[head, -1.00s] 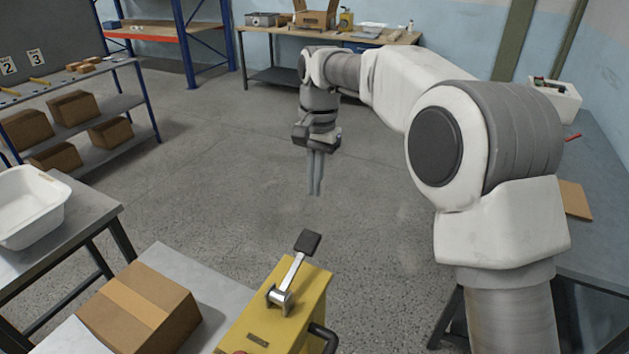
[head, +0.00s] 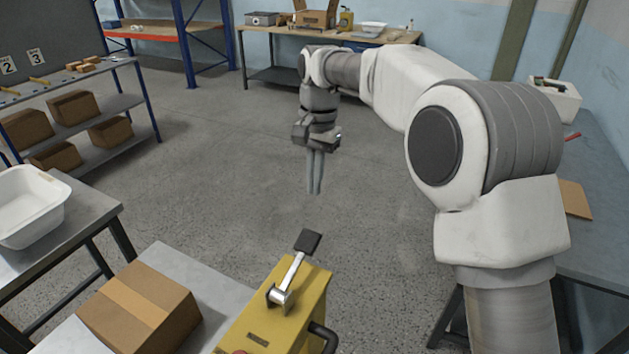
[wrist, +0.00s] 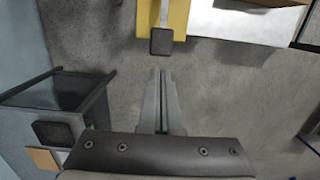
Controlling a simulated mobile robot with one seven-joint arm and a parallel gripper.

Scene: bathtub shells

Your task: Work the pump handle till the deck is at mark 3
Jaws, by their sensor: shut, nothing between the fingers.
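The pump handle (head: 297,262) is a silver lever with a dark square pad, mounted on top of a yellow pump body (head: 286,313) at the bottom centre of the head view. My gripper (head: 314,190) points down over the floor, beyond the handle and apart from it. Its fingers are shut together and empty. In the wrist view the shut fingers (wrist: 161,74) lie just below the dark handle pad (wrist: 161,42), with a gap between them. Number cards 2 (head: 8,66) and 3 (head: 36,57) stand at the upper left. I cannot make out the deck.
A cardboard box (head: 140,305) sits on the grey table left of the pump. A white tub (head: 30,205) stands on a table at the left. Shelves with boxes (head: 75,107) are behind it. The floor (head: 230,170) in the middle is clear.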

